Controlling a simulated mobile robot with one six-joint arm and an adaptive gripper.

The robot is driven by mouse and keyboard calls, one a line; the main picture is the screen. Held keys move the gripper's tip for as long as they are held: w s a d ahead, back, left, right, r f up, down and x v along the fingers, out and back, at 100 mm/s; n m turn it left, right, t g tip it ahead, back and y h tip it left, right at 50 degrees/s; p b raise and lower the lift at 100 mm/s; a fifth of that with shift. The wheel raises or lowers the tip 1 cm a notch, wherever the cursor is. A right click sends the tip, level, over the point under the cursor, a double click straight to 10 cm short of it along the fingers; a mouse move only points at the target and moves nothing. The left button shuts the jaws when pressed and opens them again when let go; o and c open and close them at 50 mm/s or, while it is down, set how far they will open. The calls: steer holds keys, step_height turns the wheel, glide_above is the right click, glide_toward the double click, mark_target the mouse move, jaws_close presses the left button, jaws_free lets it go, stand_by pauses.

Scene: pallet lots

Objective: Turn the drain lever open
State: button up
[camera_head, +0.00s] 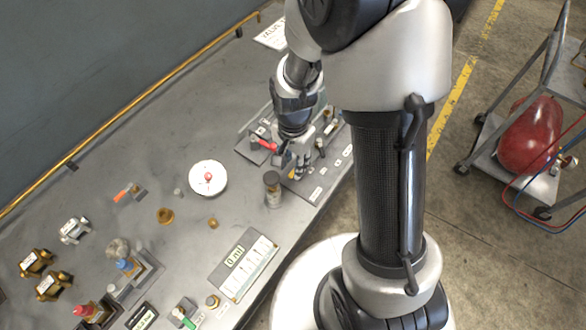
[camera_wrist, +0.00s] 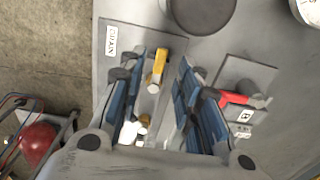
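The drain lever (camera_wrist: 157,66) is yellow and sits on a grey plate beside a label reading DRAIN (camera_wrist: 111,40) in the wrist view. My gripper (camera_wrist: 160,78) is open, with its blue-padded fingers apart on either side of the yellow lever. Gaps show between the lever and both fingers. I cannot tell how deep the fingers reach around it. In the head view my gripper (camera_head: 294,158) points down over the panel at the bench's right edge, and it largely hides the drain lever there.
A red lever (camera_wrist: 240,98) stands on the neighbouring plate, close to the right finger. A dark-topped cylinder (camera_head: 272,188) and a white round dial (camera_head: 208,178) stand nearby. Several valves and fittings occupy the bench's lower left. A cart with a red tank (camera_head: 529,137) stands on the floor.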

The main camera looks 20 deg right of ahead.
steer(key=shift+f+b, duration=0.3)
steer(key=shift+f, duration=1.15)
jaws_close()
